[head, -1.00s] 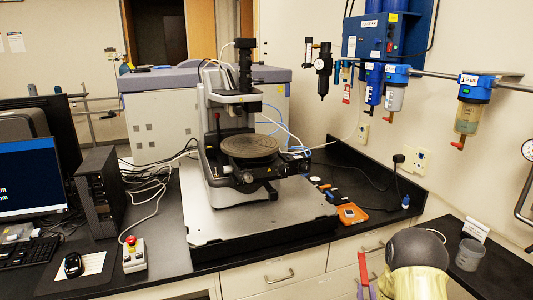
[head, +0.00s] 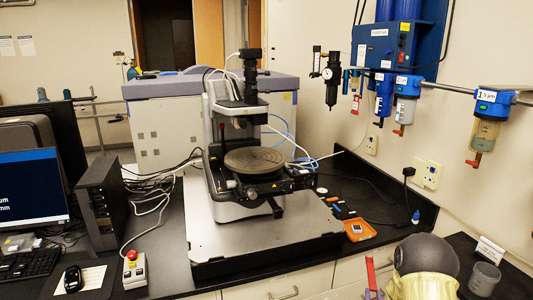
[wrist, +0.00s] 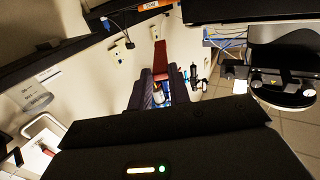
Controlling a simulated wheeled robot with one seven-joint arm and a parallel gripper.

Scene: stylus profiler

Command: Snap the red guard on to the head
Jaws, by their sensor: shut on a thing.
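The red guard (head: 370,274) is a narrow red strip at the bottom of the head view, upright and in front of the counter. It also shows in the wrist view (wrist: 160,58), pointing away from my gripper. My gripper (wrist: 161,80) has its dark purple fingers shut on the guard's near end; only the fingertips (head: 372,293) show in the head view. The stylus profiler's head (head: 243,110) is on the column above the round grooved stage (head: 254,161), up and left of the guard and well apart from it. The part under the head is too small to make out.
An orange tray (head: 371,234) and small items lie on the counter right of the profiler's grey base plate (head: 213,240). A grey cup (head: 484,278) and a card (head: 490,250) stand at lower right. Filters (head: 487,120) hang on the right wall. A red-button box (head: 134,272) stands left.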

